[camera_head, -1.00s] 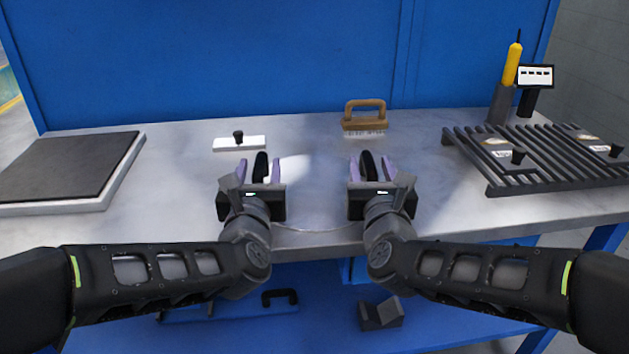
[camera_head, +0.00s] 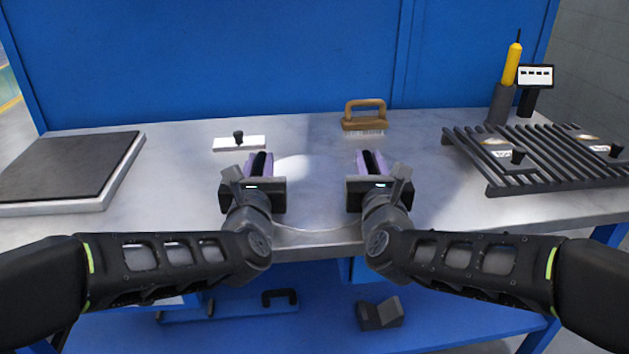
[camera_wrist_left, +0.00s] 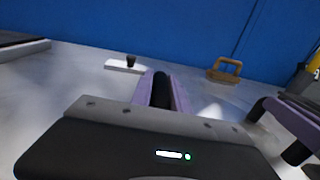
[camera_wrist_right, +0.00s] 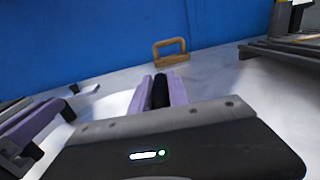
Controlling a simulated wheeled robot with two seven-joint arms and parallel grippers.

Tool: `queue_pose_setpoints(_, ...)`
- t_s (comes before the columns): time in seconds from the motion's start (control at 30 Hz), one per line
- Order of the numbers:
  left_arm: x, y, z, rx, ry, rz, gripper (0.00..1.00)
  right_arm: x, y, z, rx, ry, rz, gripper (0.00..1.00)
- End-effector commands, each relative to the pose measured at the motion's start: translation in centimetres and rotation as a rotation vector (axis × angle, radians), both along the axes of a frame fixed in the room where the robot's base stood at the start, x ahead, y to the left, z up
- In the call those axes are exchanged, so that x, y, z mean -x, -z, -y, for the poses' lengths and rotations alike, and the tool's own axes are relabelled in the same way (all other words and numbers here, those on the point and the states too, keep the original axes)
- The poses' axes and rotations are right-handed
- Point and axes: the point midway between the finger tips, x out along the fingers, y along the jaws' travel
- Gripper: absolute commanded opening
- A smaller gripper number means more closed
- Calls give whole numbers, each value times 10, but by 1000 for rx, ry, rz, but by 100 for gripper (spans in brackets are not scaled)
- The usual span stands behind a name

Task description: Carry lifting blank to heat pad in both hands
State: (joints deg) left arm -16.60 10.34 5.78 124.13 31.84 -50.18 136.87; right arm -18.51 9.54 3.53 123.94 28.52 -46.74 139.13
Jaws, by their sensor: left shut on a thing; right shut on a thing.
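My left gripper (camera_head: 259,165) is shut on a black grip (camera_head: 258,162), with its purple fingers on either side of it. My right gripper (camera_head: 370,165) is shut the same way on a second black grip (camera_head: 370,160). The lifting blank seems to be the pale metal piece between them, with a curved near edge (camera_head: 318,229); its outline blends into the bench top, and I cannot tell whether it is clear of the bench. The heat pad seems to be the dark square slab (camera_head: 60,165) with a pale rim, at the far left.
A white plate with a black knob (camera_head: 239,143) lies behind my left gripper. A brown-handled brush (camera_head: 365,115) stands at the back. A dark slatted rack (camera_head: 540,160) fills the right, with a yellow tool (camera_head: 512,65) behind it. Bare bench lies between slab and left gripper.

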Motion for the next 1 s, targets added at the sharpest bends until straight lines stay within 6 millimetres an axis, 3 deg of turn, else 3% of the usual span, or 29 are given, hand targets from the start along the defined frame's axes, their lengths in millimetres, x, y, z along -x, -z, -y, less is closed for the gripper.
queue_pose_setpoints(1.0,0,0,0,0,0,0,0,0,0,0,0,0,0,0)
